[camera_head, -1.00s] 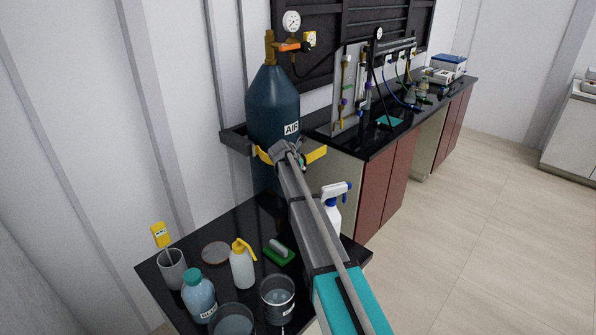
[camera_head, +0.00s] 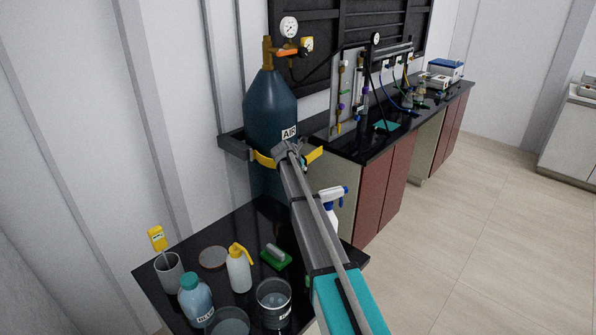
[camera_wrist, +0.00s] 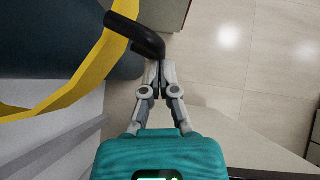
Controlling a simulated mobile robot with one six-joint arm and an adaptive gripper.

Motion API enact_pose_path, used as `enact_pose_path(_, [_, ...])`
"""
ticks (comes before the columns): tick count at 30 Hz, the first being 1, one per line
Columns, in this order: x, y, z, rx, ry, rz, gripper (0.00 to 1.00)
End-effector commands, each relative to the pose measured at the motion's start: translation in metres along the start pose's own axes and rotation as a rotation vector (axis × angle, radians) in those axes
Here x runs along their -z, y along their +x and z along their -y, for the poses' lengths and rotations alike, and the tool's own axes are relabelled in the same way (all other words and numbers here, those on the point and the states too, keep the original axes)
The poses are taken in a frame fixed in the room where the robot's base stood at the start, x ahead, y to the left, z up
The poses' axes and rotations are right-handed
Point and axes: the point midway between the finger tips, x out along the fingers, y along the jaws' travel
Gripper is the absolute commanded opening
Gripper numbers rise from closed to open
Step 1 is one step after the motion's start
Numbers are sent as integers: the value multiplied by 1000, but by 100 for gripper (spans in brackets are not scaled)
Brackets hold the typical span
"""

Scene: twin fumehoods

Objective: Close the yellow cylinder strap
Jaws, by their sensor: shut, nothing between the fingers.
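The dark blue AIR cylinder (camera_head: 271,105) stands upright in a dark bracket (camera_head: 232,144) against the wall. The yellow strap (camera_head: 262,159) runs across the front of the cylinder, and another yellow piece (camera_head: 314,156) sticks out to the right. My gripper (camera_head: 287,150) hides the stretch between them.
A spray bottle (camera_head: 332,205) stands close beside my arm. A black-topped bench (camera_head: 374,143) is at right. Floor at right is clear.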

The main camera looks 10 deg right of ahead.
Motion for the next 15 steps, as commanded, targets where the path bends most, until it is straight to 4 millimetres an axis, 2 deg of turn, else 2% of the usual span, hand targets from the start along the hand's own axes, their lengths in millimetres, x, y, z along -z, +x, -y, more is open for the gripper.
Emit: enact_pose_path(15, [-4, 4, 10, 10, 9, 0, 0])
